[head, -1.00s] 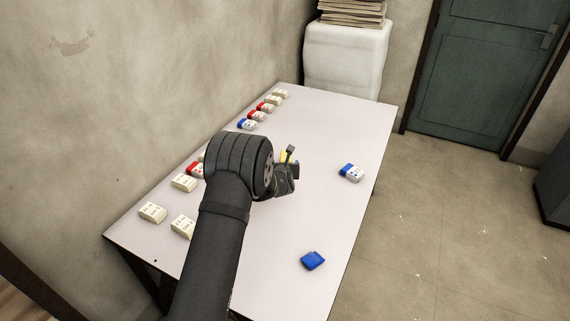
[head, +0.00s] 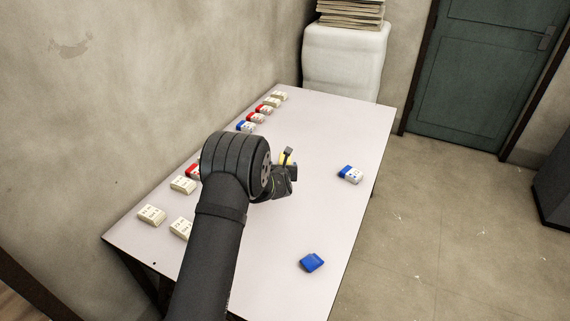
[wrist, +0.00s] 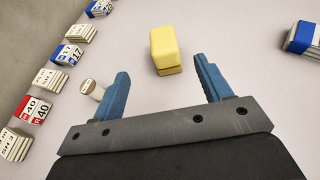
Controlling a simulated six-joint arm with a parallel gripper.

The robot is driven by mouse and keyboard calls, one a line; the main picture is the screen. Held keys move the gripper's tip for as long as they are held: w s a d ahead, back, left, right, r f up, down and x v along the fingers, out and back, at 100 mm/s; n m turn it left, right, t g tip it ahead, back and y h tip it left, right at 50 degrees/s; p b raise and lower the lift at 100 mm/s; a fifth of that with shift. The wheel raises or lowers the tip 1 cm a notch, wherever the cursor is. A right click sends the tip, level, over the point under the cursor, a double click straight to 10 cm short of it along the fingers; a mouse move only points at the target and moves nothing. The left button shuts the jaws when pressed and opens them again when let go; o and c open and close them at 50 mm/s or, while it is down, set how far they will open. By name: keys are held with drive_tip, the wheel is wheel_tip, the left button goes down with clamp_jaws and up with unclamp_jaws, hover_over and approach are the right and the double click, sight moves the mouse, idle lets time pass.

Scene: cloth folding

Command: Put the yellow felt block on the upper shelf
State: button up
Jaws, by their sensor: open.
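The yellow felt block (wrist: 165,48) lies on the pale table, ahead of my gripper and between the lines of its two fingers in the wrist view. In the head view only a small yellow part (head: 282,158) shows beside my gripper (head: 289,165); the rest is hidden behind the arm. My gripper (wrist: 163,88) is open and empty, with its blue fingers spread apart and short of the block. A small cream cylinder with a dark-marked top (wrist: 90,88) stands close by the left finger. No upper shelf shows in either view.
Card bundles with red, blue and cream bands line the table's left side, such as a red one (wrist: 35,108). A blue-banded bundle (head: 350,174) and a blue piece (head: 312,262) lie on the right. The table (head: 330,130) is clear between them.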

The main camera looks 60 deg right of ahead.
approach(284, 156)
drive_tip(key=x, duration=0.4)
drive_tip(key=shift+w+d+f, duration=0.1)
drive_tip(key=shift+d+f, duration=0.1)
drive_tip(key=shift+d, duration=0.1)
drive_tip(key=shift+s+x, duration=0.1)
drive_tip(key=shift+x, duration=0.7)
drive_tip(key=shift+s+x, duration=0.15)
drive_tip(key=shift+x, duration=1.8)
drive_tip(key=c, duration=1.1)
drive_tip(key=shift+r, duration=0.1)
drive_tip(key=shift+c, duration=0.2)
drive_tip(key=shift+r, duration=0.65)
wheel_tip(284, 156, up, 3)
drive_tip(key=shift+f, duration=0.2)
drive_tip(key=s+a+r, duration=0.3)
drive_tip(key=s+r, duration=0.4)
drive_tip(key=s, duration=0.4)
drive_tip(key=shift+s, duration=0.15)
